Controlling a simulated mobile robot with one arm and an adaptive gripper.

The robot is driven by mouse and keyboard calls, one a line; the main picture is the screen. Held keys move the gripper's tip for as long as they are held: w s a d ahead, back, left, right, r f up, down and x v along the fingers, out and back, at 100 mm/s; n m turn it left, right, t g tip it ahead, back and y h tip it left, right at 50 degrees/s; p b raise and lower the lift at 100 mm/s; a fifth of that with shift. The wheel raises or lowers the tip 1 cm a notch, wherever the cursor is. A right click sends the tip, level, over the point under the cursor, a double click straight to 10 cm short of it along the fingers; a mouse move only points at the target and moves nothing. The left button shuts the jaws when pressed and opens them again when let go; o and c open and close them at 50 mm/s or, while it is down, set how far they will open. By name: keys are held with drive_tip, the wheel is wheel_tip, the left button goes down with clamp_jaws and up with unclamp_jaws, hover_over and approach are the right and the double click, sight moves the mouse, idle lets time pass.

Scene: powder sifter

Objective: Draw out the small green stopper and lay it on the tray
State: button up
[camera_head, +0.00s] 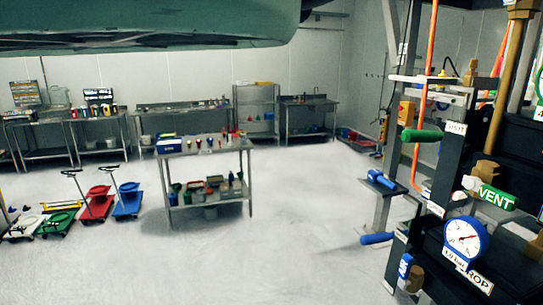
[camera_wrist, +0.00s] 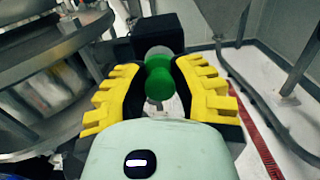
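A small green stopper (camera_wrist: 159,80) with a rounded end shows in the wrist view, in front of a dark block (camera_wrist: 145,30) with a grey round part. My gripper (camera_wrist: 158,88) has its yellow fingers on both sides of the stopper. The right finger's dark pad looks very close to it. I cannot tell whether both fingers touch it. The stopper's far end is hidden. My gripper is not in the head view. I cannot make out the tray for certain in either view.
A black rack with a green handle (camera_head: 422,135), blue gauge (camera_head: 466,238) and green VENT label (camera_head: 495,198) stands at right in the head view. A steel table (camera_head: 207,147) stands mid-room, with open floor between. A curved metal frame (camera_wrist: 60,55) is left of my gripper.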

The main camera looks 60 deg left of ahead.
clamp_jaws()
drive_tip(key=shift+s, duration=0.15)
drive_tip(key=b+v, duration=0.3)
drive_tip(key=v, duration=0.2)
drive_tip(key=shift+s+a+b, duration=0.15)
drive_tip(key=shift+s+b, duration=0.2)
idle(0.9)
idle(1.3)
